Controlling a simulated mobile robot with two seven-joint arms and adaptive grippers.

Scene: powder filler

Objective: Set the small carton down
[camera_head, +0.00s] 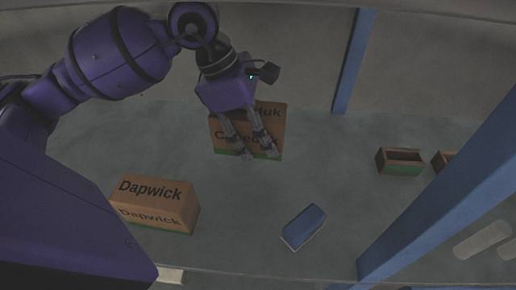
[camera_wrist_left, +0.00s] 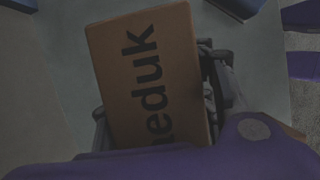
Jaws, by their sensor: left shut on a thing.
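A brown carton (camera_head: 222,137) with a green lower edge and dark lettering is in the upper middle of the head view. It also fills the middle of the left wrist view (camera_wrist_left: 150,75), where the letters "eduk" show. My left gripper (camera_head: 261,155) is shut on this carton, with a finger at each side. The fingers and wrist hide part of its lettering. Whether its base touches the grey surface I cannot tell. My right gripper is not in view.
A carton marked Dapwick (camera_head: 155,203) stands at the lower left. A blue block-like object (camera_head: 303,227) lies on the grey surface (camera_head: 240,200). Small open boxes (camera_head: 400,161) stand at the right. Blue posts rise at the back (camera_head: 353,60) and right (camera_head: 440,200).

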